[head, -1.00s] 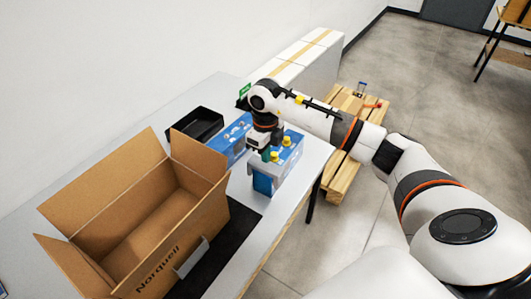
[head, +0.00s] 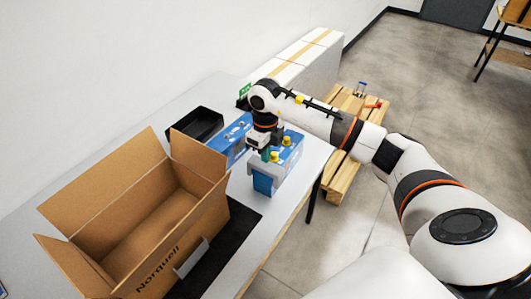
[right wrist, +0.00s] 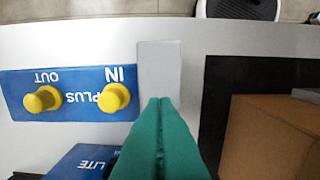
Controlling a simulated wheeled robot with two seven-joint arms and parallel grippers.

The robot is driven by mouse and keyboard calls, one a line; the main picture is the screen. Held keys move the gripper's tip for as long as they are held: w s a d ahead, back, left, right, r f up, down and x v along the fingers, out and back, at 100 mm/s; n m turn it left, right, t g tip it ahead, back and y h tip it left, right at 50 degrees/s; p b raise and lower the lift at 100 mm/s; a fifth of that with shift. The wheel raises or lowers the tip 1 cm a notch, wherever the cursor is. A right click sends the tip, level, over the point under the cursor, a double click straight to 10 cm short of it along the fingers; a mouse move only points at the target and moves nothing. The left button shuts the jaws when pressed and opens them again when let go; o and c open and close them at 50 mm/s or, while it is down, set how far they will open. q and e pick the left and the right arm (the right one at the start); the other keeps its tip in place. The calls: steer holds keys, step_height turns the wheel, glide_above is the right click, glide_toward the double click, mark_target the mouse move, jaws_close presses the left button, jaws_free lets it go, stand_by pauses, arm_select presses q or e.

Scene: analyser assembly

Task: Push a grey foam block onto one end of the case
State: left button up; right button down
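The case (head: 291,168) stands on the table, with a blue top panel and two yellow knobs. A pale grey foam block (head: 259,167) is at its near end. In the right wrist view the block (right wrist: 159,68) lies beside the IN end of the blue panel (right wrist: 75,92). My right gripper (head: 266,155) points down over this end. Its green fingers (right wrist: 160,101) are together, with tips at the block's edge. They hide part of the block, and I cannot tell whether they touch it. My left gripper is not in view.
An open carton (head: 178,222) stands left of the case on a black mat (head: 238,222), with a pale grey piece (head: 191,258) at its front. A second blue unit (head: 228,143) and a black tray (head: 196,125) are behind. The table's edge is close on the right.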

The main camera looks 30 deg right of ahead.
steer(key=shift+f+b, duration=0.65)
steer(key=shift+f, duration=0.2)
stand_by(1.1)
steer(key=shift+r, duration=0.2)
steer(key=shift+r+p, duration=2.05)
steer(key=shift+r, duration=0.85)
steer(key=shift+s+f, duration=0.1)
steer(key=shift+f, duration=0.05)
